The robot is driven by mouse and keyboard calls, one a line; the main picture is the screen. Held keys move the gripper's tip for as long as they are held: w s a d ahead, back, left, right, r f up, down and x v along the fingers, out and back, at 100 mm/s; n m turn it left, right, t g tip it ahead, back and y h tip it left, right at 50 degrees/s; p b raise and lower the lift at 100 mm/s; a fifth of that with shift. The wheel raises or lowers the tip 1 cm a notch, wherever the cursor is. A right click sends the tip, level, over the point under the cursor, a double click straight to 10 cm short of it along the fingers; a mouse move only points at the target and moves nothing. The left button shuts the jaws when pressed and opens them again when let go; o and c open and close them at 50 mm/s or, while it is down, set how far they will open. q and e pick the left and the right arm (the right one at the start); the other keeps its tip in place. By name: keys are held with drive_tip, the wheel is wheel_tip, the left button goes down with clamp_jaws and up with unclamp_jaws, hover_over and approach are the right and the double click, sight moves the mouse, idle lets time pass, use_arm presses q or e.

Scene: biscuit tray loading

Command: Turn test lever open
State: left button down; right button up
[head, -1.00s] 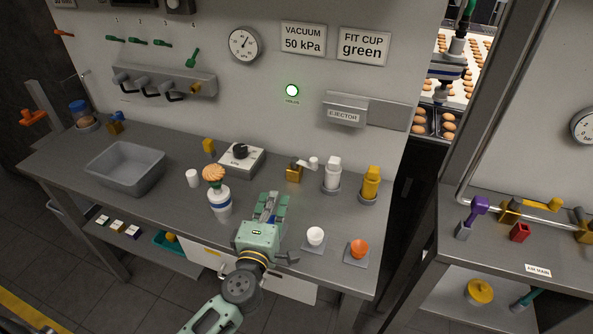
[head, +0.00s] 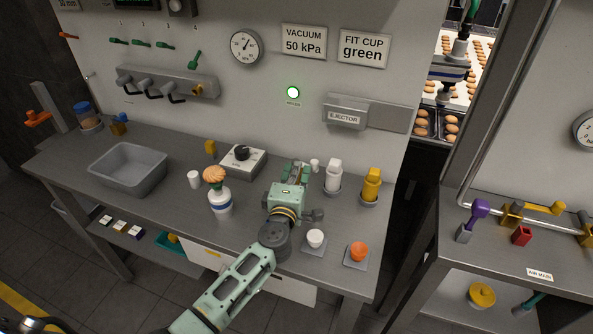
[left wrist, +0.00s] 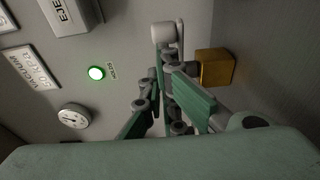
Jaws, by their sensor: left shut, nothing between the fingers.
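The test lever shows its pale round knob (head: 315,165) just right of my left gripper (head: 298,172). Its brass block is hidden behind the gripper in the head view. In the left wrist view the brass block (left wrist: 215,68) is just beyond and right of the fingers (left wrist: 168,78), and the pale knob (left wrist: 165,33) stands at their far end. The left fingers are shut with nothing between them, close beside the lever; I cannot tell if they touch it. My right gripper is not in view.
A white bottle (head: 333,177) and a yellow bottle (head: 372,186) stand right of the lever. A dial box (head: 242,160) and a suction cup tool holding a biscuit (head: 220,202) are to the left. White (head: 316,238) and orange (head: 358,251) cups sit in front. The wall lamp (head: 293,92) glows.

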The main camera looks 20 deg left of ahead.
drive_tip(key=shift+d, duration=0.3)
use_arm(q)
drive_tip(key=shift+w+d+n+y, duration=0.5)
drive_tip(key=shift+n+y, duration=0.2)
drive_tip(key=shift+y, duration=0.2)
drive_tip(key=shift+w+d+n+g+y, duration=0.1)
drive_tip(key=shift+d+n+g+y, duration=0.35)
drive_tip(key=shift+y, duration=0.45)
drive_tip(key=shift+a+r, duration=0.1)
drive_tip(key=shift+a, duration=0.05)
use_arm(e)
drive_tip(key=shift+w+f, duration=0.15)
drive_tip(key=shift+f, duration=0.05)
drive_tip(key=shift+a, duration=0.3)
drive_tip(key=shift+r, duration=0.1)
